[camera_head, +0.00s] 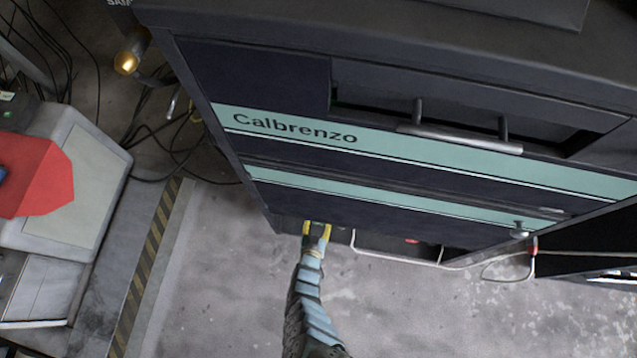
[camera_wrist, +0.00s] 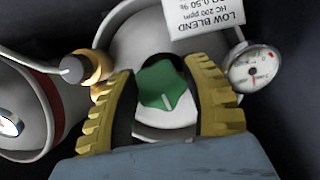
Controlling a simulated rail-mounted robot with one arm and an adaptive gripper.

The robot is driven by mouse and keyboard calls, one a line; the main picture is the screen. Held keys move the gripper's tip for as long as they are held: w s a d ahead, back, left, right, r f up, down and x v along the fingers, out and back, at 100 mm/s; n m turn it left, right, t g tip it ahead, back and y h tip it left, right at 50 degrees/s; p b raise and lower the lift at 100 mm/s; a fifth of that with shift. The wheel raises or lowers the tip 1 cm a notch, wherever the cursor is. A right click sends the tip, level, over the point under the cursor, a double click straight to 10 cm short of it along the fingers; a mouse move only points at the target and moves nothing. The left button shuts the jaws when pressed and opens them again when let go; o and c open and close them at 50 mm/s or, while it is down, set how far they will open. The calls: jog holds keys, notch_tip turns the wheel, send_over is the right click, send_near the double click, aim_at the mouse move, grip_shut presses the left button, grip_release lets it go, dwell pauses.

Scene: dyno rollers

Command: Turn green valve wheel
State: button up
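The green valve wheel (camera_wrist: 165,86) sits on top of a grey gas cylinder (camera_wrist: 128,38) in the wrist view, with a small white mark on it. My gripper (camera_wrist: 167,90) has its yellow ridged fingers on the left and right of the wheel. The fingers are apart, with a visible gap to the wheel on the right side. In the head view my gripper (camera_head: 317,230) is at the lower front edge of the Calbrenzo cabinet (camera_head: 290,160). The wheel is hidden from the head view.
A pressure gauge (camera_wrist: 254,68) is close to the right finger. A brass fitting (camera_wrist: 92,68) is close to the left finger. A white label (camera_wrist: 203,14) hangs above the wheel. A second cylinder (camera_wrist: 30,110) stands at left. The concrete floor (camera_head: 240,300) around my arm is clear.

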jog(key=c, duration=0.4)
jog(key=shift+c, duration=0.2)
jog(key=shift+r, duration=0.1)
jog(key=shift+m, duration=0.3)
jog(key=shift+m+y, duration=0.7)
jog(key=o, duration=1.2)
